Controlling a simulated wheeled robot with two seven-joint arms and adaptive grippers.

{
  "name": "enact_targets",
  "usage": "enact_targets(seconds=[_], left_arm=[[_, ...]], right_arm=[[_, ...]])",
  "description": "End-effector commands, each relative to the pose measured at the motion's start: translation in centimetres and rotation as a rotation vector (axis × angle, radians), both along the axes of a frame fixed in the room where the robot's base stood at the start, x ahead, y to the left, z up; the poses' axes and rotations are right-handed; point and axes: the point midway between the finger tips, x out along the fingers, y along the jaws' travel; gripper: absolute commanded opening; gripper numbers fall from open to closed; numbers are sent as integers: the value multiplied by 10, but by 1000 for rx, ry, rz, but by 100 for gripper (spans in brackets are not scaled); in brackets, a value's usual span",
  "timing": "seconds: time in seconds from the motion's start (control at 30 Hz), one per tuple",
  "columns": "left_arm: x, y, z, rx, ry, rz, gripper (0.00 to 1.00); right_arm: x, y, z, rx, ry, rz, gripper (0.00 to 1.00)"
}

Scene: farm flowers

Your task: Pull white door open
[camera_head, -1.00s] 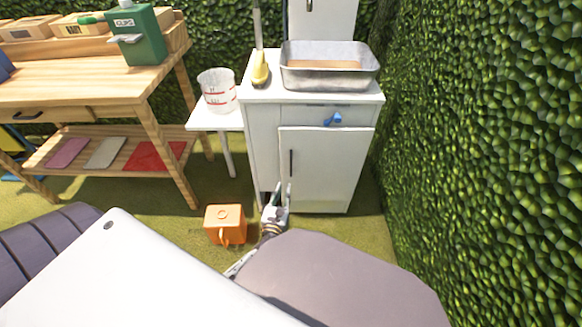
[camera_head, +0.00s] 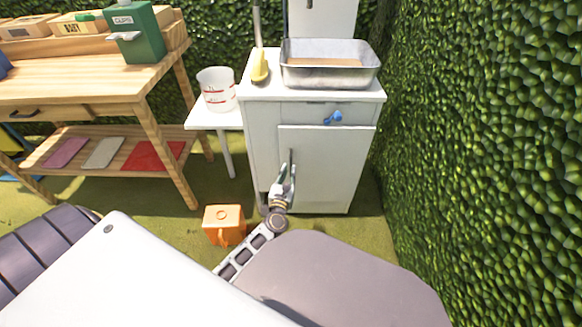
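The white door (camera_head: 328,172) is on the front of a white cabinet and looks shut. Its dark upright handle (camera_head: 291,157) is near the door's left edge. My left gripper (camera_head: 287,171) is in front of the door at the lower end of the handle, pointing up, with its two fingers a little apart. I cannot tell whether the fingers touch the handle or whether it lies between them. The lower part of the handle is partly hidden by the fingers. My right gripper is not in view.
A drawer with a blue knob (camera_head: 333,118) is above the door. A metal tray (camera_head: 330,75) and a yellow item (camera_head: 259,66) stand on the cabinet. An orange box (camera_head: 224,224) is on the grass to the left. A hedge (camera_head: 480,150) is close on the right.

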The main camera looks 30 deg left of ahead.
Motion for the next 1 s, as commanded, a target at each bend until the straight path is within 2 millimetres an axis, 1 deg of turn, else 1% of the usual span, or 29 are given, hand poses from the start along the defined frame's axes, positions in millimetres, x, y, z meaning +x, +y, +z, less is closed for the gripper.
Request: enact_targets(seconds=[0.2,0.5,0.67,0.93,1.0], left_arm=[[21,5,0,0,-2,0,19],[39,11,0,-1,-1,1,19],[42,11,0,-1,-1,1,19],[42,11,0,-1,0,0,19],[42,11,0,-1,0,0,10]], right_arm=[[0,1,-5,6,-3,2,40],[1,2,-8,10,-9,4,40],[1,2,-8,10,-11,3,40],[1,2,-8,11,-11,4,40],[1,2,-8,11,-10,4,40]])
